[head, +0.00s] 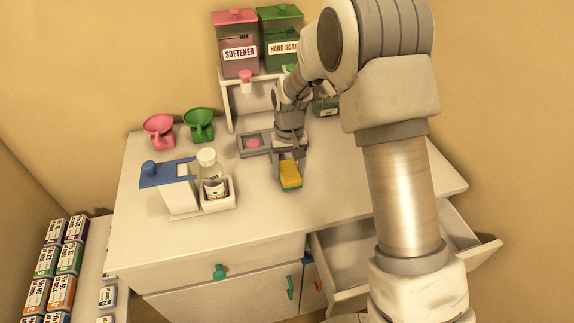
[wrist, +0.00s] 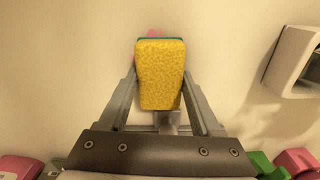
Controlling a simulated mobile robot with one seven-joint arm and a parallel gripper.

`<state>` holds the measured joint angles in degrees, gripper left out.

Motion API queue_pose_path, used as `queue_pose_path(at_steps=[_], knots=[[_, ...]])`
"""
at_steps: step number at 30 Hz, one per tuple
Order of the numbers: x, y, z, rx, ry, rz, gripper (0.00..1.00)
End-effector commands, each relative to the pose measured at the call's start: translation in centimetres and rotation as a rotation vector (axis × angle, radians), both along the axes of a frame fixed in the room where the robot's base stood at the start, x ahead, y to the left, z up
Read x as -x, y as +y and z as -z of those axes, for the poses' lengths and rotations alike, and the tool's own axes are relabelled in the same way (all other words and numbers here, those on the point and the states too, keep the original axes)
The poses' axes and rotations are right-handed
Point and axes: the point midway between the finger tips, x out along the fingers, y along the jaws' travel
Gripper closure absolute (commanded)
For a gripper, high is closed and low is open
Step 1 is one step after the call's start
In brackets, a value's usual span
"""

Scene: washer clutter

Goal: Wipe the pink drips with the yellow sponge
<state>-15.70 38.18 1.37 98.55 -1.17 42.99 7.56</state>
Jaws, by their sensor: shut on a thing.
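My gripper (head: 288,160) is shut on the yellow sponge (head: 290,176), which has a green layer on one side. In the wrist view the sponge (wrist: 160,75) sits between the two fingers of my gripper (wrist: 160,88). A small pink patch (wrist: 153,33) shows on the pale counter just past the sponge's far edge; the sponge hides whatever lies beneath it. In the head view the sponge is low over the counter (head: 255,212), in front of the grey drip tray (head: 240,150). I cannot tell whether it touches the counter.
A pink spot (head: 253,143) lies in the tray under the softener dispenser (head: 237,52). A clear bottle (head: 212,178) in a white holder and a blue-lidded box (head: 172,188) stand left of the sponge. An open drawer (head: 350,250) juts out at front right.

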Motion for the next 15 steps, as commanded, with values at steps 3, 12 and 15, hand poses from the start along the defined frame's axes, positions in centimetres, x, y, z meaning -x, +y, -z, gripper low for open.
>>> queue_pose_path(at_steps=[3,12,15], knots=[[0.4,-0.2,0.1,0.001,0.001,0.0,1.0],[3.0,-0.9,0.3,0.002,0.004,0.0,1.0],[3.5,-1.1,0.4,0.002,0.003,0.0,1.0]])
